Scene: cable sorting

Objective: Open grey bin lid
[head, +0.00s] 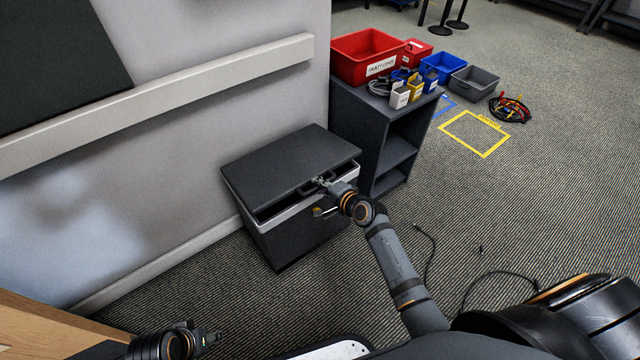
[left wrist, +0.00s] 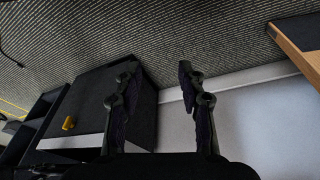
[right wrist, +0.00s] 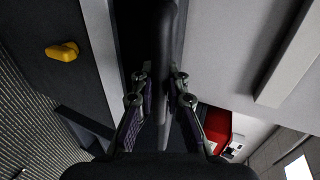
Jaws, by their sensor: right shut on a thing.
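The grey bin (head: 300,232) stands against the wall, with a dark body and a light rim band. Its dark lid (head: 290,160) is partly raised at the front, with a dark gap under its front edge. My right gripper (head: 320,182) is at the handle on the lid's front edge. In the right wrist view, the right fingers (right wrist: 162,88) are shut on the dark handle bar (right wrist: 166,40). My left gripper (head: 212,340) is low at the front left, away from the bin. In the left wrist view, its fingers (left wrist: 155,80) are apart and empty, with the bin (left wrist: 85,100) beyond.
A dark shelf unit (head: 385,130) stands right of the bin, carrying a red bin (head: 365,58) and small containers. A wooden surface (head: 40,330) is at the lower left. Cables (head: 510,108) lie on the floor at right. Open carpet lies in front of the bin.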

